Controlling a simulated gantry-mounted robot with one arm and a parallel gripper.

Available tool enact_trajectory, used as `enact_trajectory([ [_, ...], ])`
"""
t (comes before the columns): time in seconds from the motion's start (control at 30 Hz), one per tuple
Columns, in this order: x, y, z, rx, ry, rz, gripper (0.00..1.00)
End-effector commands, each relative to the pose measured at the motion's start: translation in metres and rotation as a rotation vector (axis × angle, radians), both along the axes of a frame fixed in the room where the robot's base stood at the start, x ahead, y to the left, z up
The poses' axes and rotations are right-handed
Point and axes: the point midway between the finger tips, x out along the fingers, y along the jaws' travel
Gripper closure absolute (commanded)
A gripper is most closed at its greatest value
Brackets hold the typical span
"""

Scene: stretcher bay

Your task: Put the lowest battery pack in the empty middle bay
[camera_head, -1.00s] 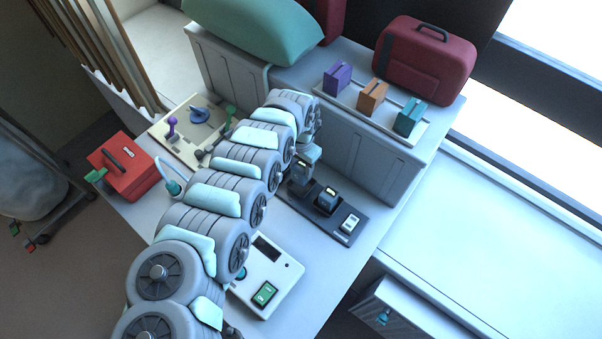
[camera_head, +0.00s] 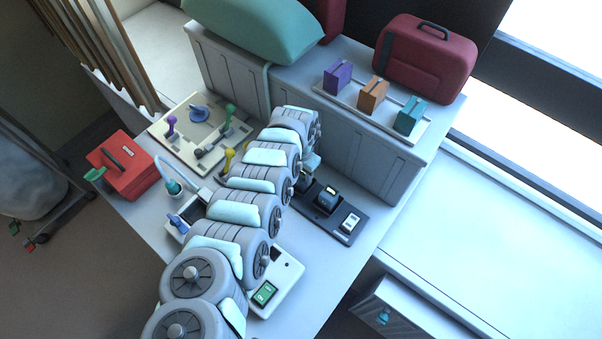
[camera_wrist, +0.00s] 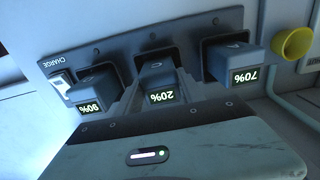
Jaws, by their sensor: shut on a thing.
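The dark charger (camera_wrist: 118,50) fills the upper part of the wrist view, its "CHARGE" label upside down. It carries three grey battery packs: one reading 90% (camera_wrist: 92,92), one reading 20% (camera_wrist: 160,90) in the middle, and one reading 70% (camera_wrist: 236,66). My gripper (camera_wrist: 157,97) is shut on the 20% pack, with pale fingers on both sides of it. The pack is at the middle bay; how deep it sits I cannot tell. In the head view the charger (camera_head: 333,228) lies beyond my arm, which hides part of it; the 90% pack (camera_head: 327,198) shows.
A white switch (camera_head: 350,223) is at the charger's near end. A yellow ring-shaped piece (camera_wrist: 293,43) stands close to the 70% pack. A device with a green screen (camera_head: 265,293) is beside my arm. A grey cabinet wall (camera_head: 350,150) rises behind the charger.

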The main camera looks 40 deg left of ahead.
Motion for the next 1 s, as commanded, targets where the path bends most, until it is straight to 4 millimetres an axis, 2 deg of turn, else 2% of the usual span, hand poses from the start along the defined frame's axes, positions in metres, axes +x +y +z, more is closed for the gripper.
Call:
enact_trajectory([
  [0.1, 0.001, 0.0, -0.004, 0.0, -0.001, -0.001, 1.0],
  [0.13, 0.0, 0.0, -0.003, 0.0, 0.0, 0.0, 0.52],
  [0.37, 0.0, 0.0, -0.003, 0.0, 0.0, 0.0, 0.33],
  [0.67, 0.0, 0.0, 0.0, 0.0, 0.0, 0.001, 0.33],
  [0.83, 0.0, 0.002, 0.018, 0.001, -0.002, 0.001, 0.33],
  [1.0, 0.0, 0.003, 0.046, 0.003, -0.002, 0.001, 0.33],
])
